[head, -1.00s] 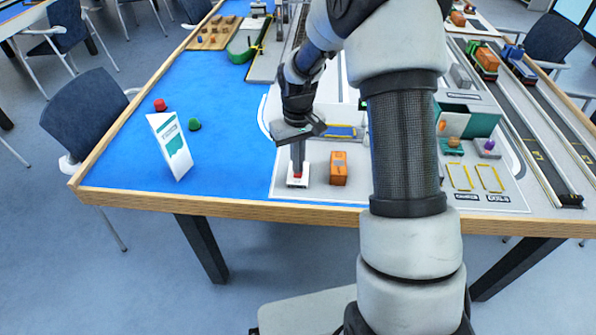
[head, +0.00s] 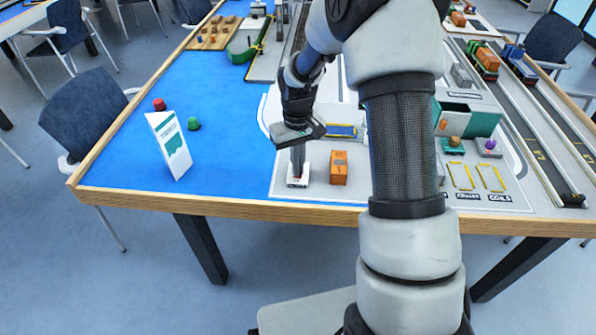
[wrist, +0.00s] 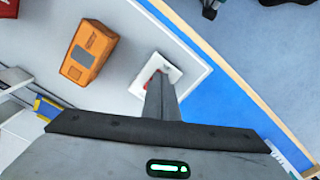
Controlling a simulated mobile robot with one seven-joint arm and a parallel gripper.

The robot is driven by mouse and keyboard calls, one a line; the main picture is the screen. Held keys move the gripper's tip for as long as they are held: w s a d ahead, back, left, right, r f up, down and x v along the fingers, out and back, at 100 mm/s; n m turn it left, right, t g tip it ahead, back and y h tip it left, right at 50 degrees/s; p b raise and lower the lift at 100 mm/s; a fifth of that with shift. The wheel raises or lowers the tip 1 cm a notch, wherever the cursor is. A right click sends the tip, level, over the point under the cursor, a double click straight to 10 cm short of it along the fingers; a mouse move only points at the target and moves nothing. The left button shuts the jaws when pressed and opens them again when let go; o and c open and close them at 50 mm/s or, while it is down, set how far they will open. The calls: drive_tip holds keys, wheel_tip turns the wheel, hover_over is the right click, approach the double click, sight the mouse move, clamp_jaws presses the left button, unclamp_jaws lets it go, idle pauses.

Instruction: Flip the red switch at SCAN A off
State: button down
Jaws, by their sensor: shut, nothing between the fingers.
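The red switch (wrist: 151,72) sits on a small white base plate (head: 293,183) near the table's front edge. My gripper (head: 297,175) points down with its fingers together and empty, right at the switch. In the wrist view the shut fingers (wrist: 160,88) overlap the white plate and cover most of the red part. I cannot tell whether the fingertips touch the switch or which way it is tipped. The label on the plate is too small to read here.
An orange block (head: 338,168) stands just right of the switch. A white and green sign card (head: 168,145) stands on the blue mat to the left, near a red piece (head: 159,104) and a green piece (head: 194,124). The blue mat between is clear.

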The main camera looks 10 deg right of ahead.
wheel_tip(320, 180, up, 7)
drive_tip(key=p, duration=0.5)
idle(0.4)
drive_tip(key=shift+f, duration=0.1)
drive_tip(key=s+r+t, duration=0.1)
drive_tip(key=s+r, duration=0.3)
drive_tip(key=r, duration=0.4)
drive_tip(key=s+r+t, duration=0.1)
drive_tip(key=s+r, duration=0.3)
drive_tip(key=r, duration=0.5)
drive_tip(key=s+r+m+t, duration=0.15)
drive_tip(key=s+r, duration=0.25)
drive_tip(key=s, duration=0.4)
drive_tip(key=s+r+m+t, duration=0.15)
drive_tip(key=s+r, duration=0.25)
drive_tip(key=s, duration=0.5)
wheel_tip(320, 180, up, 12)
drive_tip(key=p, duration=1.2)
drive_tip(key=shift+f+n+t, duration=0.25)
drive_tip(key=shift+n+t, duration=0.05)
